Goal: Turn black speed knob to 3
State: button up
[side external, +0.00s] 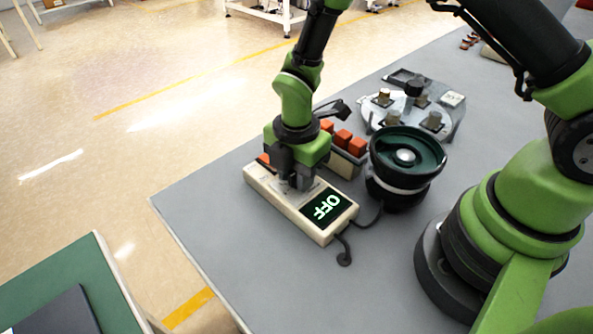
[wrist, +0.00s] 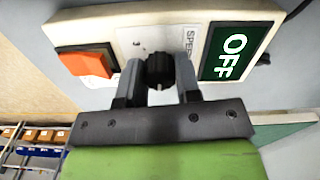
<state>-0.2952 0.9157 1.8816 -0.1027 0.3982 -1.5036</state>
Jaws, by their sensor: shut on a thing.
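The cream control box (side external: 263,184) lies on the grey table, and its dark display (side external: 329,207) reads OFF. The display (wrist: 236,53) also reads OFF in the wrist view. The black speed knob (wrist: 160,68) sits on the box between an orange switch (wrist: 86,63) and the display. My gripper (wrist: 160,80) is shut on the knob, one finger on each side. In the side view my gripper (side external: 297,180) is down on the box and hides the knob. The knob's scale is not readable.
A green bowl feeder (side external: 408,152) stands right of the box, with a cable running between them. Several orange blocks (side external: 343,138) sit in a holder behind the box. A metal fixture plate (side external: 452,99) stands farther back. The table's front left is clear.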

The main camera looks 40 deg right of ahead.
jog(key=m, duration=0.7)
jog(key=shift+m, duration=0.4)
jog(key=m, duration=1.2)
jog(key=shift+m, duration=0.3)
jog(key=m, duration=0.5)
jog(key=shift+m, duration=0.3)
jog(key=o, duration=0.9)
jog(key=shift+o, duration=0.2)
